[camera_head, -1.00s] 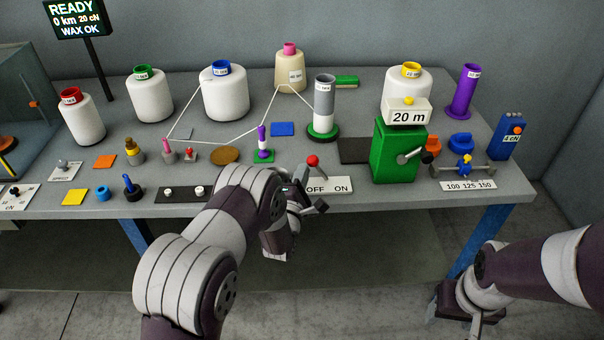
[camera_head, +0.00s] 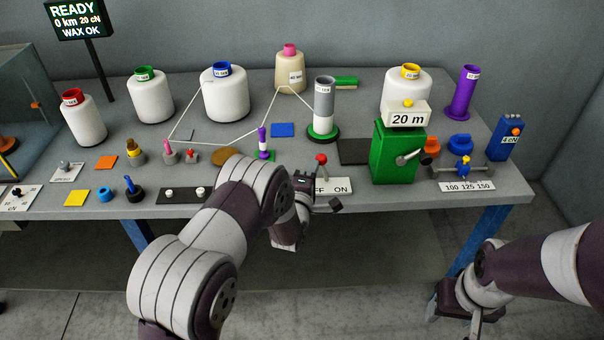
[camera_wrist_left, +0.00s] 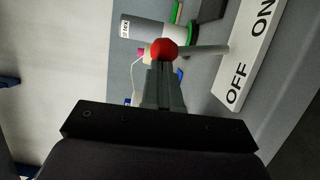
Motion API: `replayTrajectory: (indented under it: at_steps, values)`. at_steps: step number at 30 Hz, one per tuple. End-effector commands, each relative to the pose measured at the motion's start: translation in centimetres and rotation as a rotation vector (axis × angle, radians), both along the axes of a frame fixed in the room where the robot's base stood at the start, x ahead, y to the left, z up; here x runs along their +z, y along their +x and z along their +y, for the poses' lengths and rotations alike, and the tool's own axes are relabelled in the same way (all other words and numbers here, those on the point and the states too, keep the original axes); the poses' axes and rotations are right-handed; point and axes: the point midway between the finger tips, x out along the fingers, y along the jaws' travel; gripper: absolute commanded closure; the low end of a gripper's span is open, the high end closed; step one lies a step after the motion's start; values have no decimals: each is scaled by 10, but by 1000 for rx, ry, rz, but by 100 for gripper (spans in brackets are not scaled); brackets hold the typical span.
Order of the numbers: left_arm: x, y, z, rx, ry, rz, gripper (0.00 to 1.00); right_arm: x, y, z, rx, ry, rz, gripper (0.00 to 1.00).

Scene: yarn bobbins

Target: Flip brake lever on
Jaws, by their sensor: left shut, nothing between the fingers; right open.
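The brake lever's red ball (camera_head: 321,159) stands on a grey stalk over a white OFF/ON plate (camera_head: 341,188) at the table's front edge. The stalk looks close to upright in the head view. My left gripper (camera_head: 308,182) is shut and empty, just left of the lever, covering part of the OFF label. In the left wrist view, the shut fingertips (camera_wrist_left: 161,72) point at the red ball (camera_wrist_left: 164,49), against it or very close; contact is hard to tell. My right gripper (camera_head: 454,314) is open and empty, low at the right, in front of the table.
A green box (camera_head: 397,152) with a crank and a 20 m sign stands right of the lever. A grey bobbin (camera_head: 324,100) on a green base stands behind it. A dark plate (camera_head: 354,151) lies between. White thread runs across the table behind my left arm.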

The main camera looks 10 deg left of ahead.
Motion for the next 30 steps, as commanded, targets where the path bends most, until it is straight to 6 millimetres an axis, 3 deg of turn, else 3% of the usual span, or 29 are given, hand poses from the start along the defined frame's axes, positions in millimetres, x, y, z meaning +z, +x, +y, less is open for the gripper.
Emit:
replayTrajectory:
  at_steps: [9, 21, 30]
  values:
    - [12, 8, -27, -2, 283, 78, 100, 4, 0, 0, 0, 0, 0, 42]
    - [11, 16, -54, -1, 583, 166, 100, -5, 0, 0, 0, 0, 0, 42]
    - [10, 19, -65, 0, 602, 172, 100, -11, 0, 0, 0, 0, 0, 42]
